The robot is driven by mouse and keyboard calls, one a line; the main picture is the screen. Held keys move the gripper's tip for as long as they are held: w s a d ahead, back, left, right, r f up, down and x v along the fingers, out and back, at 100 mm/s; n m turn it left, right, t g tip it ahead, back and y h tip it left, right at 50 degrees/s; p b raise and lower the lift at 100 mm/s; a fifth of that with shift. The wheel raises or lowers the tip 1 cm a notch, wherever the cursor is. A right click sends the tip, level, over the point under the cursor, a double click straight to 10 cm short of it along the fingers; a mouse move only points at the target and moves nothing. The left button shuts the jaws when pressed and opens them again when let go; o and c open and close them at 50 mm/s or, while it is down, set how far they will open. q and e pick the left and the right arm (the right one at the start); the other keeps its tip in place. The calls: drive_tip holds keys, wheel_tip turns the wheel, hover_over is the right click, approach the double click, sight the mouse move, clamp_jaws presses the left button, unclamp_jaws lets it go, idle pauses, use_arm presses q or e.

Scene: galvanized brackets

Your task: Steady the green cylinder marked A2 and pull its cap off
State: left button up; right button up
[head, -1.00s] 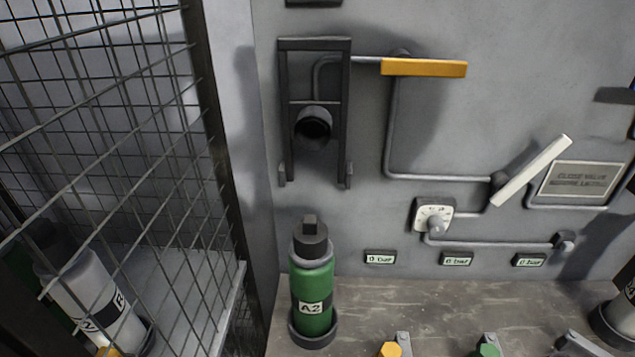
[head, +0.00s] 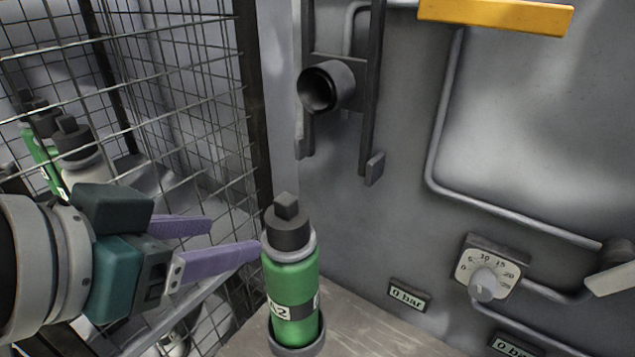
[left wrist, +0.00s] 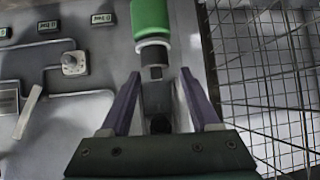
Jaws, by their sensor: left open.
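The green cylinder (head: 290,280) marked A2 stands upright in a dark ring holder (head: 298,345) on the bench. Its black cap (head: 287,226), with a square knob on top, is on it. My left gripper (head: 235,238) has come in from the left, with purple fingers apart and nothing between them. In the head view its fingertips are just left of the cylinder's shoulder; I cannot tell whether one touches it. In the left wrist view the cylinder (left wrist: 151,20) and its cap (left wrist: 152,62) lie ahead of the open fingers (left wrist: 157,75). My right gripper is not in view.
A wire mesh cage (head: 185,110) stands left, close to my left arm, with other capped cylinders behind it. On the grey wall are a black bracket with a round socket (head: 327,87), pipes, a yellow handle (head: 495,14) and a dial (head: 487,274). The bench right of the cylinder is clear.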

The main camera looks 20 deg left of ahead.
sight(279, 205)
use_arm(q)
drive_tip(key=w+t+h+b, duration=0.1)
drive_tip(key=w, duration=0.1)
drive_tip(key=w+d+m+t+h+b, duration=0.1)
drive_tip(key=w, duration=0.1)
drive_tip(key=shift+f+b, duration=0.2)
drive_tip(key=shift+b, duration=0.15)
drive_tip(key=shift+w+d, duration=0.2)
drive_tip(key=shift+w, duration=0.05)
drive_tip(key=x, duration=0.9)
drive_tip(key=shift+d, duration=0.2)
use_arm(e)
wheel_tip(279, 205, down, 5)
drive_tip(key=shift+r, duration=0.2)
use_arm(q)
drive_tip(key=shift+c, duration=0.4)
clamp_jaws()
drive_tip(key=shift+a+f, duration=0.1)
drive_tip(key=shift+f, duration=0.1)
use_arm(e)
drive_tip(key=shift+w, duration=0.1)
